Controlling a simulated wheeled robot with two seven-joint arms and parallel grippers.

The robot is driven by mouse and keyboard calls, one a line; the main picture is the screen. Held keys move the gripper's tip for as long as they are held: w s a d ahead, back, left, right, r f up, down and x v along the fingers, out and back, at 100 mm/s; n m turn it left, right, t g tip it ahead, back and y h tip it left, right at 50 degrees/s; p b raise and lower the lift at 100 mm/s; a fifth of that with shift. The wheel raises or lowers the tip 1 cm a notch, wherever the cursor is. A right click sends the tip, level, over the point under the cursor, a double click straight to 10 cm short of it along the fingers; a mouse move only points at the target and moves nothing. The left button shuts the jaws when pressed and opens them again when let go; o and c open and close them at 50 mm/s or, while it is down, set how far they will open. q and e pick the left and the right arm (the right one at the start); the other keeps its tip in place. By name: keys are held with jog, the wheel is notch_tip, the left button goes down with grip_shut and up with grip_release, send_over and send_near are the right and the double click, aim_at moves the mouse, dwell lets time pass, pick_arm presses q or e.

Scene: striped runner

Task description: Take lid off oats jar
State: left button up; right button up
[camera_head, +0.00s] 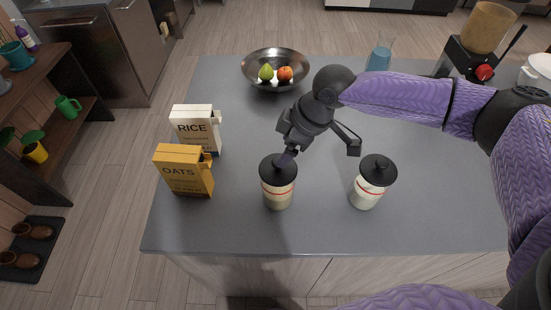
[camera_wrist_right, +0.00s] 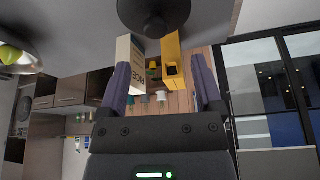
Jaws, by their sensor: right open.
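Two jars with black knobbed lids stand on the grey counter. The left jar (camera_head: 278,194) has beige contents that look like oats, and its black lid (camera_head: 277,168) is on. The right jar (camera_head: 366,193) looks paler inside and its black lid (camera_head: 378,169) is on too. My right gripper (camera_head: 320,153) is open and empty. One finger shows close to the left jar's knob and partly overlaps its lid in the head view; I cannot tell if they touch. In the right wrist view a black lid (camera_wrist_right: 153,17) lies beyond the open fingers. My left gripper is not in view.
An oats box (camera_head: 183,171) and a rice box (camera_head: 195,128) stand left of the jars. A fruit bowl (camera_head: 274,85), a blue carafe (camera_head: 380,54) and a blender (camera_head: 483,45) are farther back. The front counter strip is clear.

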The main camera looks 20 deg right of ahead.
jog(key=x, duration=0.6)
jog(key=shift+d+f+b, duration=0.15)
jog(key=shift+d+b, duration=0.15)
jog(key=shift+w, duration=0.1)
grip_shut()
